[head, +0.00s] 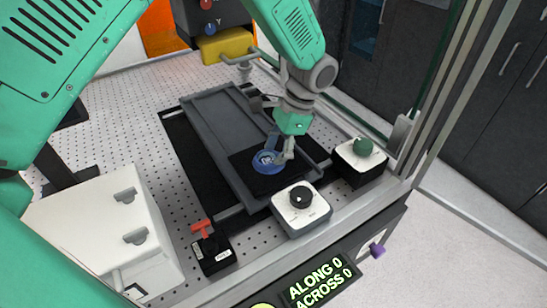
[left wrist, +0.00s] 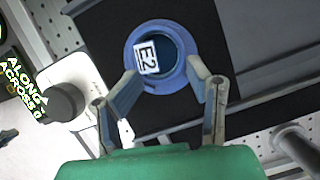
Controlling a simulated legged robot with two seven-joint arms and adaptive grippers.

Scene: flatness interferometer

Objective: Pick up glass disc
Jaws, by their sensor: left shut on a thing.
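The glass disc (head: 268,160) is a dark blue round piece in a lighter blue ring. It lies over the black pad at the near end of the grey tray in the head view. In the left wrist view the disc (left wrist: 166,52) carries a white label reading E2. My left gripper (head: 279,158) reaches down from above, with its fingers on either side of the blue ring. In the left wrist view the left gripper (left wrist: 163,78) is shut on the ring's near part. I cannot tell whether the disc is clear of the pad. My right gripper is not in view.
The grey tray (head: 205,120) lies on a perforated plate (head: 120,105). A black-knob box (head: 300,207) and a green-knob box (head: 360,160) stand close by on the right. A red-handled block (head: 211,250) and a white box (head: 95,235) are nearer. A display reads ALONG 0, ACROSS 0 (head: 318,284).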

